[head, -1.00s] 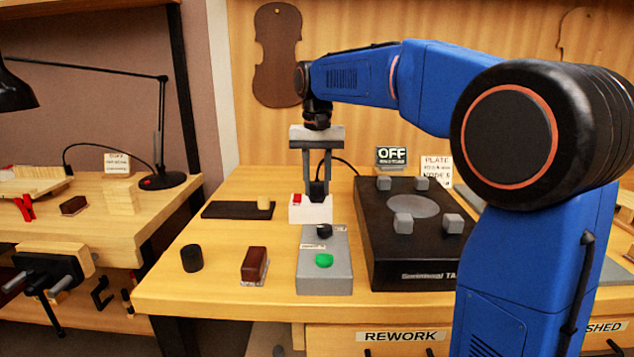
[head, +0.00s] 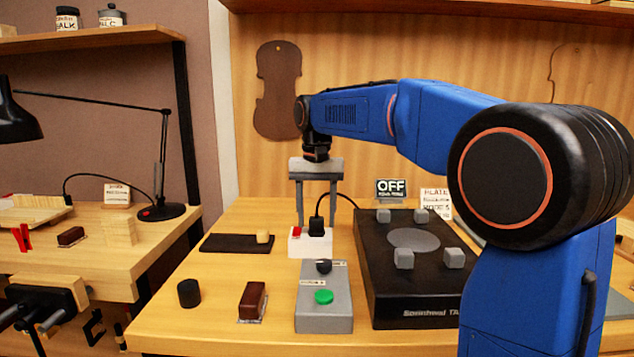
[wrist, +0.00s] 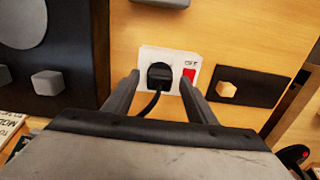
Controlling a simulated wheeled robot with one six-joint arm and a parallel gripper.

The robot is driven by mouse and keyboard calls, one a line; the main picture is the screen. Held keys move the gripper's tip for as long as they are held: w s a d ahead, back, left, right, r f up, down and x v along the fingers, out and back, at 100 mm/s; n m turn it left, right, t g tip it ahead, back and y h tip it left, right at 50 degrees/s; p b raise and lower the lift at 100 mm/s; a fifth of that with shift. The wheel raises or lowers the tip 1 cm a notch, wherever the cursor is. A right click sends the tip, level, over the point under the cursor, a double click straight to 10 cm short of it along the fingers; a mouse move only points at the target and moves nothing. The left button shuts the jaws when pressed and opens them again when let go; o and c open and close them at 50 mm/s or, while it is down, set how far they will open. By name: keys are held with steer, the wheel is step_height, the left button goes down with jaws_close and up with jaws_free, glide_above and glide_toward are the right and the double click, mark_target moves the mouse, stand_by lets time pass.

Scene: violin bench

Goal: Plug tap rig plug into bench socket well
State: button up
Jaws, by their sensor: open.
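The black tap rig plug (head: 316,225) stands upright on the white bench socket (head: 318,245), beside its red switch (head: 297,231). In the wrist view the plug (wrist: 160,76) sits over the well of the socket (wrist: 185,57), its cable running toward my gripper. It looks seated, but its pins are hidden. My gripper (head: 317,222) points down with its two fingers spread, one on each side of the plug. In the wrist view there are gaps between the fingers (wrist: 158,82) and the plug.
The black tap rig (head: 415,310) with grey blocks stands right of the socket, near a sign reading OFF (head: 391,188). A grey control box (head: 325,300) with a green button and black knob is in front. A dark mat (head: 225,243) lies left.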

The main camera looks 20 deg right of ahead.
mark_target(317, 217)
step_height(317, 217, up, 16)
stand_by(0.5)
steer(key=shift+s+d, duration=0.1)
stand_by(0.5)
